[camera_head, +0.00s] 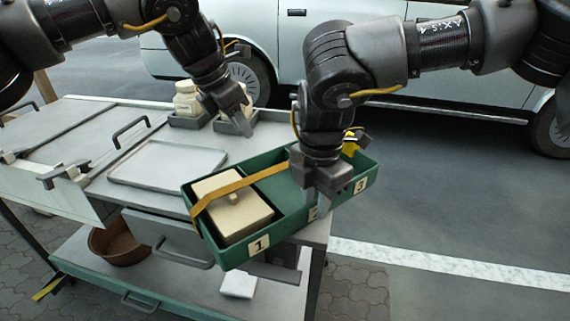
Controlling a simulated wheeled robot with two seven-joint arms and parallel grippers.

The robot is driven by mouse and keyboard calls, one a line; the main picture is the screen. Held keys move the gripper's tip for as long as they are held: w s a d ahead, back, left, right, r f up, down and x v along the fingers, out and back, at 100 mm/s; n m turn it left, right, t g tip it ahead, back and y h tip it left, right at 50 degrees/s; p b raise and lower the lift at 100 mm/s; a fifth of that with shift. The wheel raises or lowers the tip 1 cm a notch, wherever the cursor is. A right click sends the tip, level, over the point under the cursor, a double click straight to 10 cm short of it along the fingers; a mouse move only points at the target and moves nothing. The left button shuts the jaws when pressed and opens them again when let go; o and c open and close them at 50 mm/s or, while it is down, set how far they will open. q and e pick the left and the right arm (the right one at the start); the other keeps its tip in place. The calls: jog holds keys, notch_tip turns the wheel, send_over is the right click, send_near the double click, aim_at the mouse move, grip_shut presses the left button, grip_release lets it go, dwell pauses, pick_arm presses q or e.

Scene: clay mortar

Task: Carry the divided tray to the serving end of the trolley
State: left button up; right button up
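The divided tray (283,240) is green, with number labels on its front wall; 1 and 3 are readable. It looks slightly tilted and sticks out past the trolley's right end. A beige lidded box (232,212) sits in its left compartment, with an orange strap (240,184) across it. My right gripper (319,201) is at the middle of the front wall and appears shut on it, partly covering a label. My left gripper (226,115) is apart from the tray, above the back of the trolley, fingers spread and empty. The trolley (85,175) has a grey top.
A flat grey tray (167,164) lies on the trolley top. Cream jars (186,99) in grey holders stand at the back edge. A brown bowl (118,240) and a white block (238,284) are on the lower shelf. A pale van (290,50) stands behind. Open pavement lies right.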

notch_tip(320, 180, up, 12)
jog(key=shift+f, duration=0.25)
dwell(0.3)
